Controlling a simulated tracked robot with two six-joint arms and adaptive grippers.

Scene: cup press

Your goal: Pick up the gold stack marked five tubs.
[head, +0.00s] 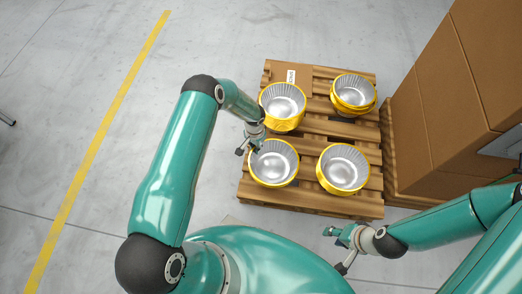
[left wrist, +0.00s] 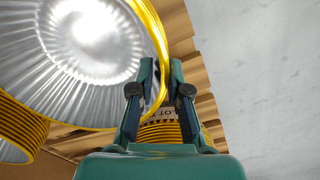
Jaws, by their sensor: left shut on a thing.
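Several gold-rimmed stacks of silver tubs stand on a wooden pallet (head: 310,204): near left (head: 274,162), near right (head: 343,168), far left (head: 283,105) and far right (head: 353,93). I cannot read a five on any of them. My left gripper (head: 252,147) is at the left edge of the near-left stack. In the left wrist view my left gripper (left wrist: 160,85) is shut on the rim of that stack (left wrist: 85,55). Gold ridges and a partly hidden label show between the fingers. My right gripper (head: 337,250) is open and empty, in front of the pallet.
A brown carton (head: 291,68) lies at the pallet's far left, by the far-left stack. Large stacked cartons (head: 440,120) stand close on the right. A yellow floor line (head: 100,140) runs along the left, with clear floor between it and the pallet.

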